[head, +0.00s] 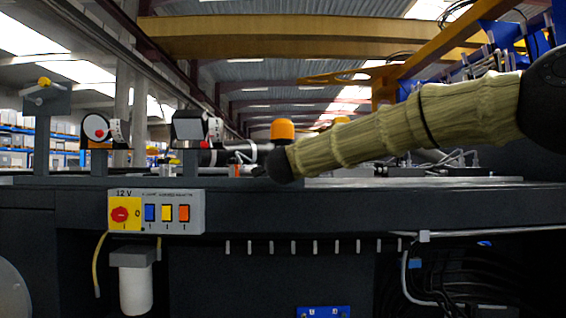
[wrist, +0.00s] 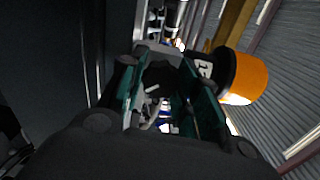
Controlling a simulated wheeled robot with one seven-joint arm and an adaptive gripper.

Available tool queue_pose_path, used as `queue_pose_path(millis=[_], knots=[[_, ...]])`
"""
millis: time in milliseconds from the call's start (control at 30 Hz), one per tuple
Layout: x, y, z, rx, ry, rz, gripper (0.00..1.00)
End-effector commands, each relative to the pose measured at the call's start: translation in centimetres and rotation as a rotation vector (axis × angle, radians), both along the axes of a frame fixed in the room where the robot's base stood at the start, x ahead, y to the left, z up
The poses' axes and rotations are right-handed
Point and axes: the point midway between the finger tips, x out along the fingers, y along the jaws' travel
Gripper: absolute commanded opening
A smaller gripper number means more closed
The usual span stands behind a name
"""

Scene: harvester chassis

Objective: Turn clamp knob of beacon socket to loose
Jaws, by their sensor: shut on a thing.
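The beacon has an orange dome (head: 283,130) and stands just behind the end of my arm in the head view. In the wrist view its orange dome (wrist: 242,76) lies to the right, on a dark socket with a white number label (wrist: 205,69). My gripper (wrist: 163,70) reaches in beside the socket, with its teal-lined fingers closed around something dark. This fits the clamp knob, but the knob's shape and turn position are hidden between the fingers. In the head view my gripper (head: 262,171) is mostly hidden, low beside the beacon.
A 12 V switch panel (head: 156,212) with a red knob and coloured switches is on the front of the dark chassis (head: 400,204). Lamps (head: 97,129) and (head: 190,130) stand left along the top. A row of pegs (head: 316,246) hangs below the edge. Yellow beams cross overhead.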

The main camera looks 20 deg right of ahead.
Motion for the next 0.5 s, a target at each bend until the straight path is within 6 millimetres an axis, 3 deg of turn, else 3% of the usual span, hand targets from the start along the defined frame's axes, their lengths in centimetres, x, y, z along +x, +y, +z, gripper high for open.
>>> queue_pose_path(millis=[500], knots=[[-0.01,0.06,0.24,-0.468,0.137,0.000,0.08]])
